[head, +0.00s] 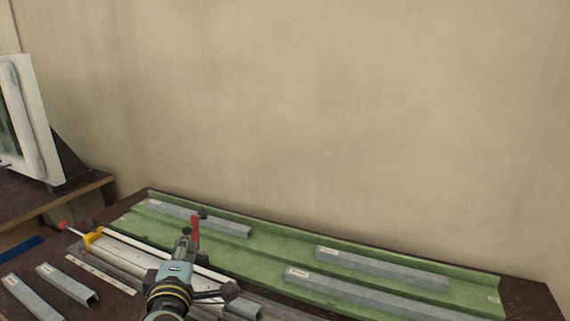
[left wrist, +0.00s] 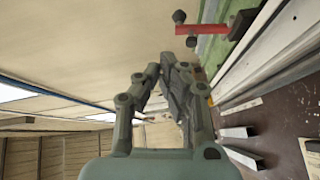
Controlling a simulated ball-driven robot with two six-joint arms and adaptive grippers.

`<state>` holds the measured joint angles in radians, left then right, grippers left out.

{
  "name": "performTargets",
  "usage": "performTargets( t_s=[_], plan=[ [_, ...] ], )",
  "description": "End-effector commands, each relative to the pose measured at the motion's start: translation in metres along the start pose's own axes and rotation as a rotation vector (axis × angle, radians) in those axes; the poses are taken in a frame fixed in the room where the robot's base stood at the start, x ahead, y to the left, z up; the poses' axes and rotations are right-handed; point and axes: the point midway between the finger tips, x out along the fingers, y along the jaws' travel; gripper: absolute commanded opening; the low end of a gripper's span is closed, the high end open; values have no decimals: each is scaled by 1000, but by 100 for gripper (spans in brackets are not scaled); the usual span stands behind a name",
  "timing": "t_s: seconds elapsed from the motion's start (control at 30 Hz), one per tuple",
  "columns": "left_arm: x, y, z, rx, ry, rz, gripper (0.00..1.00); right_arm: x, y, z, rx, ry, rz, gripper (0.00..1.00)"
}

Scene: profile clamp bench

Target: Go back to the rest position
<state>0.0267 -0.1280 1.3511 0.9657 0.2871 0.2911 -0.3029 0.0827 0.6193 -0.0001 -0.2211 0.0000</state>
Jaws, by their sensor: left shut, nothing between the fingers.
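My left gripper (head: 183,244) is over the clamp bench, beside the red clamp lever (head: 195,229) in the head view. In the left wrist view its fingers (left wrist: 168,70) are shut with nothing between them. The red lever also shows in that view (left wrist: 203,30), beyond the fingertips; I cannot tell how far off it is. The pale rail of the clamp fixture (head: 130,250) runs beneath my left arm, which hides part of it. My right gripper is in neither view.
A green tray (head: 270,241) along the wall holds several grey metal profiles (head: 380,268). More grey profiles (head: 67,283) lie on the dark bench at left. A yellow and red part (head: 92,238) sits at the rail's left end. A white-framed window (head: 35,120) stands on a side table.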

Motion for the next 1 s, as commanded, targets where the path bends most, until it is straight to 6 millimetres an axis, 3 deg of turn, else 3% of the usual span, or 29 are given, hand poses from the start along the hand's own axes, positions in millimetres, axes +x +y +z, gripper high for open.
performTargets(
  t_s=[0.13, 0.27, 0.4, 0.6, 0.97, 1.0],
  plan=[
    [-48, 11, 23, 340, -340, 13, 0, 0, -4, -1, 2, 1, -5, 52],
    [-113, -3, 27, 692, -628, -62, 0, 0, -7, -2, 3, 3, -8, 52],
    [-175, -22, 5, 979, -833, -192, 0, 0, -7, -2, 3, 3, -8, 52],
    [-237, -35, -37, 1219, -990, -369, 0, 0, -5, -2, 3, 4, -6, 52],
    [-320, -30, -110, 1451, -1138, -658, 0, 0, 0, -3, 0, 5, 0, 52],
    [-319, -42, -108, 1453, -1145, -670, 0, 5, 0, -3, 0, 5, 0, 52]
  ],
)
